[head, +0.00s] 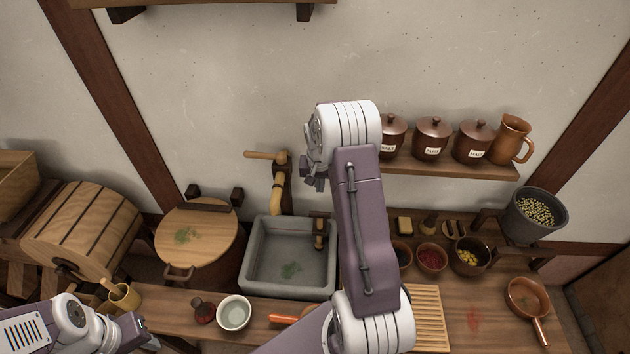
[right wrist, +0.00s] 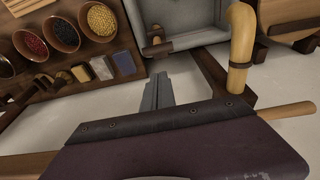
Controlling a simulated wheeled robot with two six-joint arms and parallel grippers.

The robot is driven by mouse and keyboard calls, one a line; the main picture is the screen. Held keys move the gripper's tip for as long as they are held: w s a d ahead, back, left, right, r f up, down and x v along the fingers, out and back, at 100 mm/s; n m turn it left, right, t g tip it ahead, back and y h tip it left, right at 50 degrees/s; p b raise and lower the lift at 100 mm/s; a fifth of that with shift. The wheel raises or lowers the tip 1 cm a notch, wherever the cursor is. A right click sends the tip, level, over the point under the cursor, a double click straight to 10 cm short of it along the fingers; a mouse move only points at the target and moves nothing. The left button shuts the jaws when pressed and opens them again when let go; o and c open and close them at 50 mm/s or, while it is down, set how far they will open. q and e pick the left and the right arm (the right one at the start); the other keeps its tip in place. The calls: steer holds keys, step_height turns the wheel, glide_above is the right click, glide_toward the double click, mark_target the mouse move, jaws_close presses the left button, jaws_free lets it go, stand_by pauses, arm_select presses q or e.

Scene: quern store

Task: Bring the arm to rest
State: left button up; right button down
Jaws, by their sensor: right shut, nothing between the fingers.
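My right arm rises through the middle of the head view, bent at a high elbow joint. My right gripper (head: 312,183) is up near the wall, left of that arm and close to the wooden spout (head: 278,195). In the right wrist view the right gripper (right wrist: 158,94) is shut and empty, its fingers together, with the wall behind. My left gripper (head: 146,338) is low at the left, by the front edge of the counter; its fingers are too small and dark to read. The right forearm hides part of the counter and shelf.
A stone sink (head: 290,262) lies below the right gripper. A shelf (head: 450,166) with lidded jars (head: 433,137) and a jug (head: 510,138) is at the right. The counter holds bowls (head: 431,258), a white bowl (head: 234,313), a mug (head: 124,297) and a pan (head: 527,297).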

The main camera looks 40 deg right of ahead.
steer(key=s+a+r+n+t+b, duration=0.15)
steer(key=a+n+b, duration=0.35)
steer(key=a, duration=1)
steer(key=s+a+f+n+g+y+b, duration=0.1)
steer(key=s+a+f, duration=0.1)
steer(key=s, duration=0.6)
steer(key=s+a+f+n+g+b, duration=0.1)
steer(key=s+a, duration=0.3)
steer(key=s, duration=0.5)
steer(key=shift+s+a+f+n+y, duration=0.2)
steer(key=shift+a+f+n+y, duration=0.1)
steer(key=shift+f+n+y, duration=0.15)
steer(key=shift+d, duration=0.1)
